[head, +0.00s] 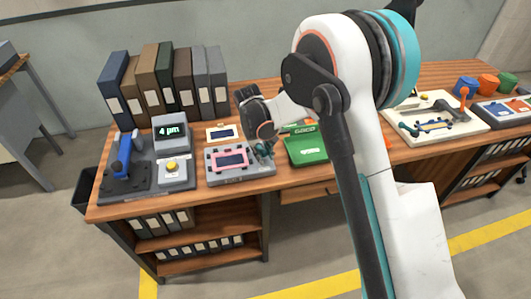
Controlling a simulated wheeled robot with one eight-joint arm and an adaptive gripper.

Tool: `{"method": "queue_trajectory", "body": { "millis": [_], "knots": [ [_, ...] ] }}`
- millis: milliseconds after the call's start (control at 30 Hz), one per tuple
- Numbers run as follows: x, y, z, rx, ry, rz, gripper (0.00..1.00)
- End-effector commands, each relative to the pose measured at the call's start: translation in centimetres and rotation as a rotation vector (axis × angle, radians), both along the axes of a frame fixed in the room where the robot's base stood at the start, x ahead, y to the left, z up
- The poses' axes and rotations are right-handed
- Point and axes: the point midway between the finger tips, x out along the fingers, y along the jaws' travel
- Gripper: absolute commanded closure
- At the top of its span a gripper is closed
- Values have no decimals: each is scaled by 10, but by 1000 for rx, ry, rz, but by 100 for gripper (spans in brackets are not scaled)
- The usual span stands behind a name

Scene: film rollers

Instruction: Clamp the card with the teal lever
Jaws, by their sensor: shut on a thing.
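The card, pink-framed with a dark blue window (229,161), lies flat in a grey fixture (240,177) on the wooden desk. My gripper (264,150) is at the fixture's right side, just right of the card. Its fingers are small and dark in the head view and are shut on the teal lever, which is mostly hidden by them. I cannot make out the lever's exact angle or whether its clamp touches the card.
A green box (306,150) stands close right of the fixture. A white-framed card (222,133) lies behind it. A button box (173,171), a display (170,133) and a blue-handled tool (124,157) are left. Binders (180,82) line the back. A cream board (455,125) is right.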

Motion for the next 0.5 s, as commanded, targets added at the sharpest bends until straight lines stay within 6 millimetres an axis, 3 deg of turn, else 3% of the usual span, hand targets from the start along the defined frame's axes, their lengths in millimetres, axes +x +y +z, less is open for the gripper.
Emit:
{"method": "queue_trajectory", "body": {
  "millis": [433, 467, 500],
  "knots": [
    [-1, 1, 0, 1, 2, -10, 100],
    [-1, 1, 0, 1, 2, -10, 76],
    [-1, 1, 0, 0, 1, -10, 66]
  ]
}}
